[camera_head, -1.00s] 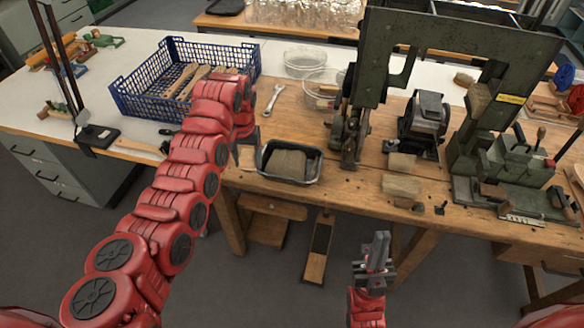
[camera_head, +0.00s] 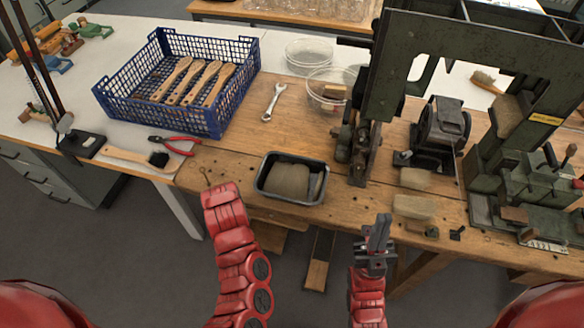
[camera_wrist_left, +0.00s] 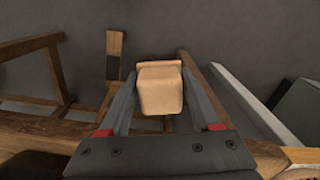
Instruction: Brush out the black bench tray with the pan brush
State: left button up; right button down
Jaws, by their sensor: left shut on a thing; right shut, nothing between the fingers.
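The black bench tray (camera_head: 320,190) sits near the front edge of the wooden bench, with a grey-brown mass inside. A wooden-handled brush with dark bristles (camera_head: 157,159) lies at the left on the bench; I cannot tell whether it is the pan brush. My left gripper (camera_wrist_left: 160,85) is shut on a light wooden piece (camera_wrist_left: 160,90) in the left wrist view. The piece's far end is hidden. In the head view my left arm ends left of the tray, and its fingers are hidden. My right gripper (camera_head: 379,232) is shut and empty, low and right of the tray.
A blue crate (camera_head: 215,118) with several wooden handles stands behind left. Red pliers (camera_head: 178,147) and a wrench (camera_head: 272,102) lie nearby. Clear bowls (camera_head: 308,52) stand behind the tray. A large green press (camera_head: 465,45) and wooden blocks (camera_head: 413,207) stand to the right.

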pick_arm(q)
jog(key=shift+a, duration=0.15)
jog(key=shift+s+r, duration=0.1)
jog(key=shift+s, duration=0.2)
jog(key=shift+w, duration=0.15)
